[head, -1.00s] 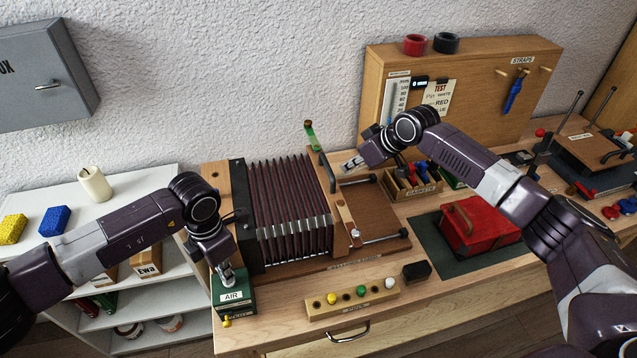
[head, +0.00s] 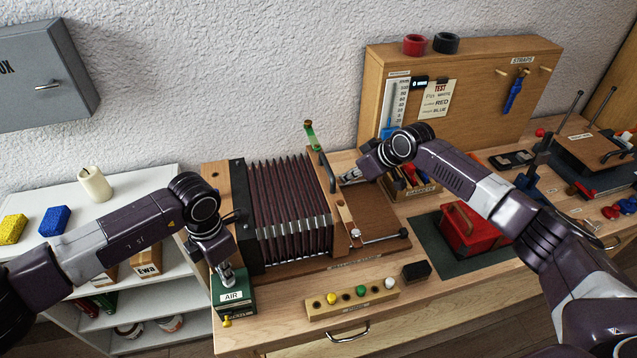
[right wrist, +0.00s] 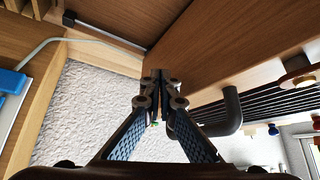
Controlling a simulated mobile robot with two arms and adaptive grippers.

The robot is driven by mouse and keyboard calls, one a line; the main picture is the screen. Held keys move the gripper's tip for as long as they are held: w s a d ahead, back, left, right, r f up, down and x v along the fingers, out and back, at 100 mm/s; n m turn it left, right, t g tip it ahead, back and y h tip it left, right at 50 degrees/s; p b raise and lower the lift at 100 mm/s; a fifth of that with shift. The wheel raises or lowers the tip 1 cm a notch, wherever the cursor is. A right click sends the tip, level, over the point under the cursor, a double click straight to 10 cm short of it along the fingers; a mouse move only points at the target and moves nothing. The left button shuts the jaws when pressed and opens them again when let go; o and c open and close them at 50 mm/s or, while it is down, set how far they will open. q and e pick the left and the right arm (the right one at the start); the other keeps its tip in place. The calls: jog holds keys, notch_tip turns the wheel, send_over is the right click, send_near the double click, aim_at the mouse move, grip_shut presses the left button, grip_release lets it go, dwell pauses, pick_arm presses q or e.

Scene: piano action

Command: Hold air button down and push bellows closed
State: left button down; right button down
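The bellows (head: 288,210), dark pleated folds between wooden end boards, stand spread open on the bench. A dark handle (head: 326,172) is on their right end board; it also shows in the right wrist view (right wrist: 228,110). My right gripper (head: 347,178) is just right of this handle, with its fingers together and empty. In the right wrist view its fingertips (right wrist: 158,78) are left of the handle, and I see no clear contact. My left gripper (head: 228,279) points down onto the green AIR box (head: 234,298). Its fingers look together, and they hide the button.
A wooden block with coloured pegs (head: 350,301) and a black block (head: 417,271) lie in front of the bellows. A red box (head: 480,232) sits on a dark mat to the right. A wooden board (head: 385,212) right of the bellows is mostly clear.

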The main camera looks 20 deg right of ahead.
jog(key=shift+f, duration=0.35)
jog(key=shift+a, duration=0.1)
jog(key=shift+a, duration=2.1)
